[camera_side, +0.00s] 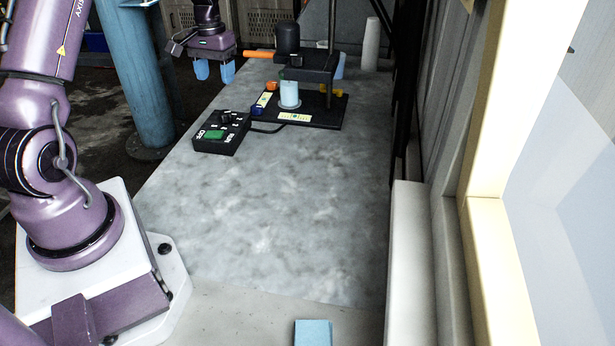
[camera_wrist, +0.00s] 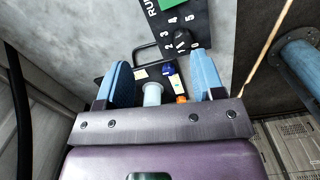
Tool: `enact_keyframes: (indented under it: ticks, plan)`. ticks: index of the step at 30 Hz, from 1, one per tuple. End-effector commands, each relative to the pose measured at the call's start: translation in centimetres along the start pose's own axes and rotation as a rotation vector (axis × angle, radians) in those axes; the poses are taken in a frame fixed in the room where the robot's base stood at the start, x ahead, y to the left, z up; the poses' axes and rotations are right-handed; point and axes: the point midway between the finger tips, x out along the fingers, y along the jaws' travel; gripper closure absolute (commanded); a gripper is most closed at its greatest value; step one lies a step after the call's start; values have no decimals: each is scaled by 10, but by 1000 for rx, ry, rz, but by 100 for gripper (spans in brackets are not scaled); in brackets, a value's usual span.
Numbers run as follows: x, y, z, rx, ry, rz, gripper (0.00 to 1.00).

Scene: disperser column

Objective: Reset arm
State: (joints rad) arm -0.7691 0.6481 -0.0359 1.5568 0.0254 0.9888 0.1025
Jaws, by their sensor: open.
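My gripper (camera_side: 214,71) is open, with two blue fingers pointing down above the far left part of the bench; the fingers also show in the wrist view (camera_wrist: 160,85). Nothing is between them in the side view. The disperser (camera_side: 305,66) stands at the back of the bench, to the right of my gripper, with an orange handle (camera_side: 262,54) pointing towards it. A pale blue-white cup (camera_side: 289,95) stands upright on the black base (camera_side: 325,112) under the disperser head. The cup (camera_wrist: 153,94) appears beyond the fingers in the wrist view.
A black control box (camera_side: 221,133) with a green button and a dial sits in front of the disperser, joined by a cable. A blue post (camera_side: 137,70) stands left of the bench. A light blue block (camera_side: 313,332) lies at the front. The bench middle (camera_side: 280,210) is clear.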

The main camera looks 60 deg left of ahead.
Motion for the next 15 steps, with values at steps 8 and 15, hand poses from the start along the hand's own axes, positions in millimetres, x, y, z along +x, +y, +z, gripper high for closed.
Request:
enact_keyframes:
  ticks: [8,15]
  plan:
    - [-75,82,86,135,101,-16,38]
    - [-113,131,179,288,227,2,38]
